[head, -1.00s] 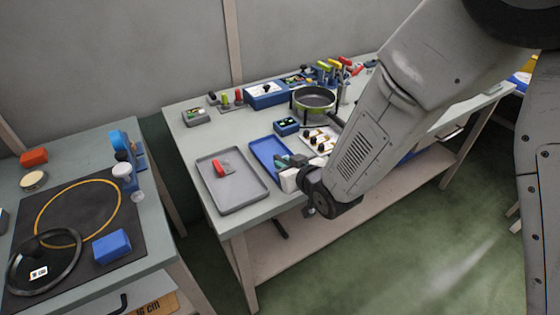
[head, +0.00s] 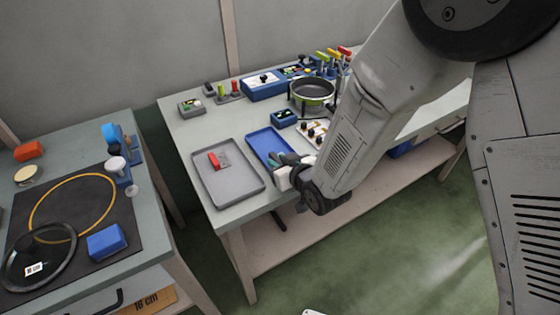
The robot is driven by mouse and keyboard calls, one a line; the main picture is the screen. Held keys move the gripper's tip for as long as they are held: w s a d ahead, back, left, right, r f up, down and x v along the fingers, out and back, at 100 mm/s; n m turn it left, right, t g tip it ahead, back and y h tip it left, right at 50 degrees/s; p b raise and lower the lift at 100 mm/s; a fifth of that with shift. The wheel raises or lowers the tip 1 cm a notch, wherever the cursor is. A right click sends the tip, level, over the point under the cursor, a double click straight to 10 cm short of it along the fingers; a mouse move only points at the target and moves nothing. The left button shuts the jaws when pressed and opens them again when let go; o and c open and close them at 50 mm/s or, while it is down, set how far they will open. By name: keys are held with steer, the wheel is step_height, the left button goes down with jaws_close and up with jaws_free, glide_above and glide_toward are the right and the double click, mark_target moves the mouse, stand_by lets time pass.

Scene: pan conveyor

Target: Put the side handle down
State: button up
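My gripper (head: 283,162) is over the right part of the blue tray (head: 262,139), at the middle table's front. It is small in view and partly hidden by my own wrist. Dark and teal parts show at its tips. I cannot tell whether these are fingers or a held side handle, nor whether the gripper is open or shut. A red and grey piece (head: 214,160) lies in the grey tray (head: 237,198), left of the gripper and apart from it. I cannot identify a side handle for certain.
A pan (head: 312,92) stands on a ring stand behind the blue tray. A white board with small knobs (head: 308,134) lies right of the tray. Blue boxes (head: 265,84) and coloured-handled tools line the back. The left table holds a glass lid (head: 38,258) and a blue block (head: 106,241).

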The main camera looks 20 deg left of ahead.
steer(key=shift+r, duration=0.1)
steer(key=shift+s+d+r, duration=0.1)
steer(key=shift+d+r, duration=0.1)
steer(key=v, duration=1.2)
steer(key=w+d+r+m+g+h, duration=0.1)
steer(key=d+r+m+h, duration=0.4)
steer(key=d, duration=0.7)
steer(key=w+d+r+m+g+h, duration=0.1)
steer(key=d+r+h, duration=0.2)
steer(key=d+r, duration=0.55)
steer(key=s+d+r+m+g+h, duration=0.1)
steer(key=s+d+r+m+g, duration=0.1)
steer(key=s+d, duration=0.5)
steer(key=s+d+r+m+g+h, duration=0.1)
steer(key=s+d+r+m+g, duration=0.1)
steer(key=s+d, duration=0.6)
steer(key=s+r+g, duration=0.1)
steer(key=s+r, duration=0.1)
steer(key=s, duration=0.3)
steer(key=shift+d, duration=0.3)
steer(key=shift+w+a+r, duration=0.1)
